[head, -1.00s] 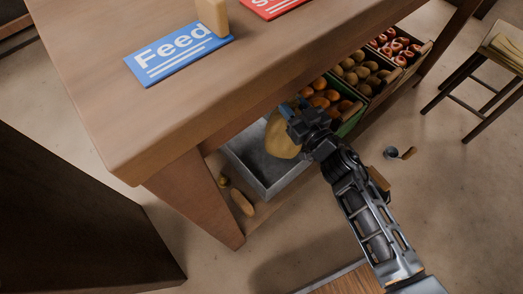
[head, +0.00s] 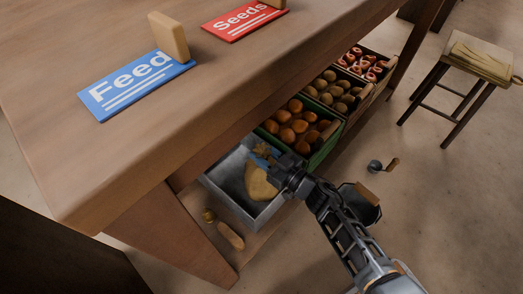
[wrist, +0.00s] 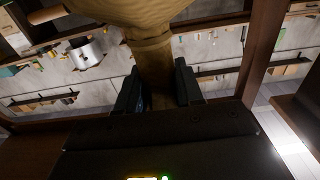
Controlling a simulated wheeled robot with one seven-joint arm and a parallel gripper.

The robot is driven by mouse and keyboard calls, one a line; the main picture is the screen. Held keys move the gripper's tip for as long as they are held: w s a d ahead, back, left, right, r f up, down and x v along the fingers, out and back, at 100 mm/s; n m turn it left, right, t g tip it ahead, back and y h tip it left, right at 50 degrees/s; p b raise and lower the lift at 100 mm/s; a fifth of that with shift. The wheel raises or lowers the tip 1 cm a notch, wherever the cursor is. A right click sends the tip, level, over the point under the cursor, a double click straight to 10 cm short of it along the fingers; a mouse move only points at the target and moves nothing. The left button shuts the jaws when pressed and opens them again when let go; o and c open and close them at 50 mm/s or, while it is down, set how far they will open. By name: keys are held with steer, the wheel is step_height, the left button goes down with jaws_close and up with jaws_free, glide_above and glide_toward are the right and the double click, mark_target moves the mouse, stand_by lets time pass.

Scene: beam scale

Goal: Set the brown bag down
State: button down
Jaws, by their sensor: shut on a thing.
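The brown bag (head: 260,182), a tan sack, is in my gripper (head: 272,161) within the outline of a grey metal tray (head: 212,181) under the table. In the wrist view my gripper (wrist: 158,88) is shut with one finger on each side of the bag's narrow tied neck (wrist: 152,58). The bag's body spreads past the top edge of that view. I cannot tell whether the bag touches the tray's floor; part of it is hidden by my gripper.
A green-sided crate of orange produce (head: 296,128) stands right beside the tray, with more crates (head: 338,92) beyond. The wooden table (head: 150,140) overhangs the tray. A wooden roller-like object (head: 230,236) lies in front.

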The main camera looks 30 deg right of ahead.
steer(key=shift+w+f+b, duration=0.1)
steer(key=shift+f+b, duration=2.6)
steer(key=shift+f, duration=2.15)
steer(key=c, duration=1.2)
jaws_free()
steer(key=shift+f, duration=0.25)
steer(key=o, duration=0.5)
steer(key=shift+r, duration=0.3)
steer(key=p+v, duration=0.3)
steer(key=v, duration=0.9)
steer(key=shift+f, duration=0.1)
steer(key=shift+s, duration=0.25)
